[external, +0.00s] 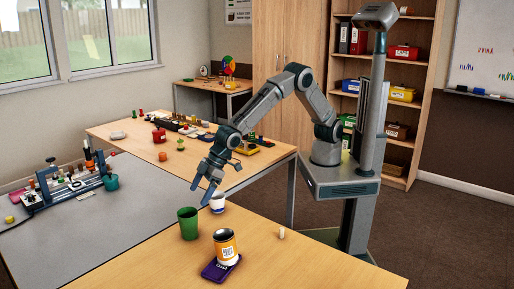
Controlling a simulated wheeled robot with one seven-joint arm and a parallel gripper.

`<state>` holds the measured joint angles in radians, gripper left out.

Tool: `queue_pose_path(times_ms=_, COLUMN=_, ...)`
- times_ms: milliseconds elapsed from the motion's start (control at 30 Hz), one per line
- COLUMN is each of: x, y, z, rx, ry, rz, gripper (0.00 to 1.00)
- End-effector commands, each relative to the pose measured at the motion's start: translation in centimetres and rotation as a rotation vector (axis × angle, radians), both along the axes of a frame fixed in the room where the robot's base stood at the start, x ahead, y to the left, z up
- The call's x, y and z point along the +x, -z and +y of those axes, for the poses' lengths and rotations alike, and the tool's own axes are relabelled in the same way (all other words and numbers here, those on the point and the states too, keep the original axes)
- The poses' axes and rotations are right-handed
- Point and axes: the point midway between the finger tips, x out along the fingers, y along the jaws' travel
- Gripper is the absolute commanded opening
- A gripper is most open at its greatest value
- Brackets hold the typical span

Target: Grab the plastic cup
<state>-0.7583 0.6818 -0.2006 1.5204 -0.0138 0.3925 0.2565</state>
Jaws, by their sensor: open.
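A green cup (188,225), which looks like plastic, stands upright near the far left edge of the front wooden table (300,262). A white cup (217,204) with a blue band stands just behind it to the right. My gripper (201,194) points down with its fingers apart and empty. In the picture it is above the green cup and just left of the white cup. I cannot tell its exact distance from either. A teal cup (111,182) is farther left, beside a blue rack device on the grey surface.
An orange cup with a dark lid (226,246) stands on a purple pad (221,268) right of the green cup. A small pale peg (281,233) is farther right. The rear table (135,133) holds several small items. The front table's right side is clear.

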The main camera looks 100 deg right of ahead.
Motion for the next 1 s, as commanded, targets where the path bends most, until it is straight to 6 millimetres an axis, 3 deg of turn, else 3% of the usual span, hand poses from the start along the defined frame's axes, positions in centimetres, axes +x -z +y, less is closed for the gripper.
queue_pose_path(times_ms=200, x=1.8, y=2.9, z=0.7, rx=-0.002, ry=0.0, rz=0.0, gripper=0.91)
queue_pose_path(times_ms=567, x=3.0, y=4.9, z=1.1, rx=-0.001, ry=0.001, rz=0.0, gripper=0.91)
queue_pose_path(times_ms=1000, x=5.1, y=8.6, z=1.9, rx=0.0, ry=0.0, rz=0.0, gripper=0.91)
